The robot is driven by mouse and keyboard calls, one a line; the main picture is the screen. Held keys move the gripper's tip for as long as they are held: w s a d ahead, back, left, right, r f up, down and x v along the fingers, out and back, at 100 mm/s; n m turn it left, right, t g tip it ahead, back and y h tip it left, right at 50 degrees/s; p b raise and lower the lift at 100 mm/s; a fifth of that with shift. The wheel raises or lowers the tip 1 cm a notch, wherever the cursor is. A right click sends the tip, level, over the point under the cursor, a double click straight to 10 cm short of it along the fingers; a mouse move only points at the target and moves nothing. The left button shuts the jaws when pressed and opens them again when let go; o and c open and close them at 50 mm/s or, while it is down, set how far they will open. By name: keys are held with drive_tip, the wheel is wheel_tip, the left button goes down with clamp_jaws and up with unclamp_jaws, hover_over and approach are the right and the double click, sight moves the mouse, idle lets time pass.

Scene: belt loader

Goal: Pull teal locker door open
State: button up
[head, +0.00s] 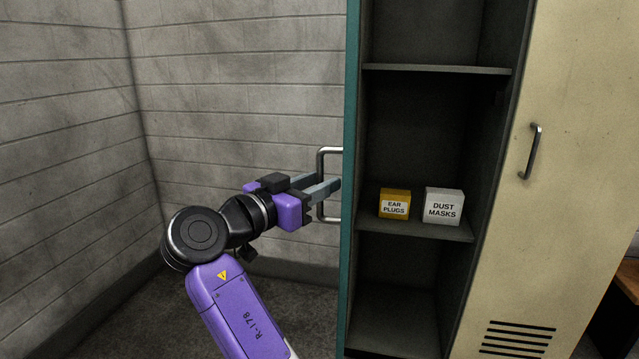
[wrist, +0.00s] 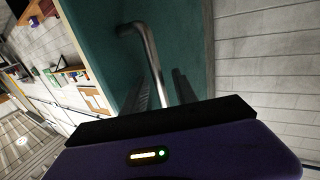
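The teal locker door (head: 351,180) stands swung wide open and shows nearly edge-on in the head view. Its teal face (wrist: 190,40) fills the upper middle of the wrist view. The metal bar handle (head: 321,160) sticks out from the door's left side; it also shows in the wrist view (wrist: 152,55). My gripper (head: 327,187) is at the handle, its two fingers apart. In the wrist view the bar runs between the fingers (wrist: 163,88), with a visible gap beside it. The fingers hide part of the bar in the head view.
The open locker has shelves (head: 440,69) holding a yellow ear plugs box (head: 394,203) and a white dust masks box (head: 443,205). A closed cream locker door (head: 570,150) is at right. A grey block wall (head: 235,100) stands behind my arm, with clear floor below.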

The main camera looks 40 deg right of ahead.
drive_tip(key=s+a, duration=0.1)
drive_tip(key=a, duration=0.6)
drive_tip(key=shift+s, duration=0.2)
drive_tip(key=shift+a, duration=0.1)
